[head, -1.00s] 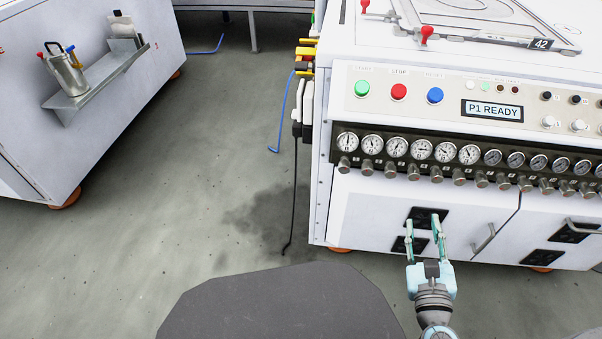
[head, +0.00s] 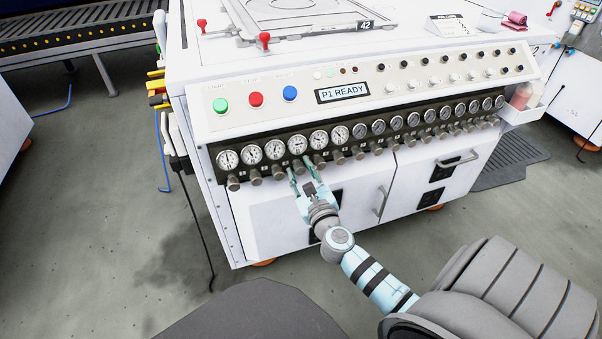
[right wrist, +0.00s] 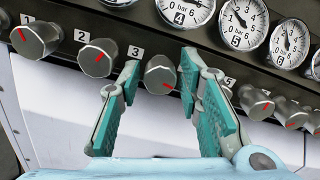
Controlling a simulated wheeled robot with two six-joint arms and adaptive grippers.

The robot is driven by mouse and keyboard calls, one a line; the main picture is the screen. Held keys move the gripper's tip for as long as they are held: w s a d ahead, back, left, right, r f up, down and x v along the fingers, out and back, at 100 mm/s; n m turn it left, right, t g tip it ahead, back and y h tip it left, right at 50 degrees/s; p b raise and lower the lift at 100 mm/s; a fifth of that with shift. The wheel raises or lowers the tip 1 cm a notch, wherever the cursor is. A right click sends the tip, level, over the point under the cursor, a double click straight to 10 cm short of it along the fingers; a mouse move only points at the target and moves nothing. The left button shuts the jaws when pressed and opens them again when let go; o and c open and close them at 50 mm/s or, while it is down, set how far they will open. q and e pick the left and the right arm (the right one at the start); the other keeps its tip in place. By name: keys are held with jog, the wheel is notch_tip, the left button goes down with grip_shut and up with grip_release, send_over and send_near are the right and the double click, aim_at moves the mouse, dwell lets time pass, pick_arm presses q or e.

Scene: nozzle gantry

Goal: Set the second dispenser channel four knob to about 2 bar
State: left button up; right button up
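A row of round pressure gauges with knobs below runs along the front of the white machine. Gauge 4 (right wrist: 186,10) is cut off at the top of the right wrist view, so its reading is unclear. My right gripper (head: 304,172) is open at the knob row, pointing up at the panel. In the right wrist view, the knob labelled 3 (right wrist: 160,73) shows between its teal fingers (right wrist: 160,85), with no visible grip on it. Knob 4 is hidden behind the right finger. Knobs 1 (right wrist: 36,38) and 2 (right wrist: 98,57) are left of the fingers. My left gripper is out of view.
Above the gauges are green (head: 220,105), red (head: 256,99) and blue (head: 290,93) buttons and a display reading P1 READY (head: 342,93). Cabinet doors with a handle (head: 380,201) lie below. A dark mat (head: 510,160) lies on the floor at right.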

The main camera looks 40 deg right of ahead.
grip_shut()
